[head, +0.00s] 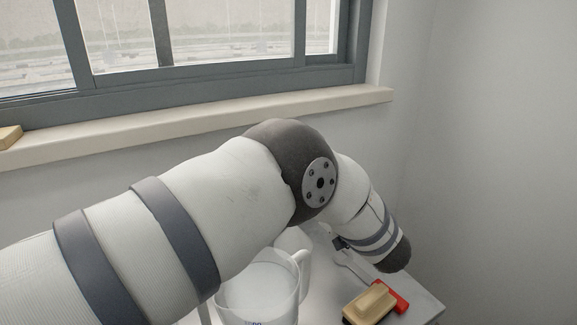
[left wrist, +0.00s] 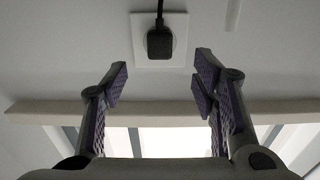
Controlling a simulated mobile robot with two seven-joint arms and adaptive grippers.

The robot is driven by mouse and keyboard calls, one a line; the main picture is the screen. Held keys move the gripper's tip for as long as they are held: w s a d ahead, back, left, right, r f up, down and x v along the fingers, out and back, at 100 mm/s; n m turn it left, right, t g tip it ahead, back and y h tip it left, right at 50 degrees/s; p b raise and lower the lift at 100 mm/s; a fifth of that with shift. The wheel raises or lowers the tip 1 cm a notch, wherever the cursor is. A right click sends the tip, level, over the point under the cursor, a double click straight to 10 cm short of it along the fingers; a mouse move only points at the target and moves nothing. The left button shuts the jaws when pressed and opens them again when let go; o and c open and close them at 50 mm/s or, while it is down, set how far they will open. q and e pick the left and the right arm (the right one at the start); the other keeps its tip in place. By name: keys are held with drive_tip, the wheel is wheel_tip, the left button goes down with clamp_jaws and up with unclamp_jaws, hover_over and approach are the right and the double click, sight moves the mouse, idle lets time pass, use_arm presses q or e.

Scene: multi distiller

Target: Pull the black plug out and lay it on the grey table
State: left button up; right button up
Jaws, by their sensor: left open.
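The black plug (left wrist: 160,43) sits in a white wall socket (left wrist: 142,62) in the left wrist view, with its cable running to the picture's top edge. My left gripper (left wrist: 160,80) is open and empty, its two purple-padded fingers apart, one on either side of the plug's line. The fingertips lie below the plug in that picture and do not touch it. In the head view my left arm covers the middle, and neither plug nor socket shows. The grey table (head: 428,307) shows at the bottom right. My right gripper is not in view.
A white jug (head: 258,296) stands on the table, partly behind my arm. A tan block (head: 369,303) and a red item (head: 398,304) lie near the right edge. A window sill (head: 340,100) runs along the wall above.

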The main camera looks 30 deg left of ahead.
use_arm(q)
drive_tip(key=b+x, duration=0.2)
drive_tip(key=x, duration=0.6)
drive_tip(key=shift+a+b, duration=0.2)
drive_tip(key=shift+b, duration=0.15)
drive_tip(key=shift+w, duration=0.1)
idle(0.7)
clamp_jaws()
drive_tip(key=p+v, duration=0.3)
drive_tip(key=v, duration=0.3)
idle(1.1)
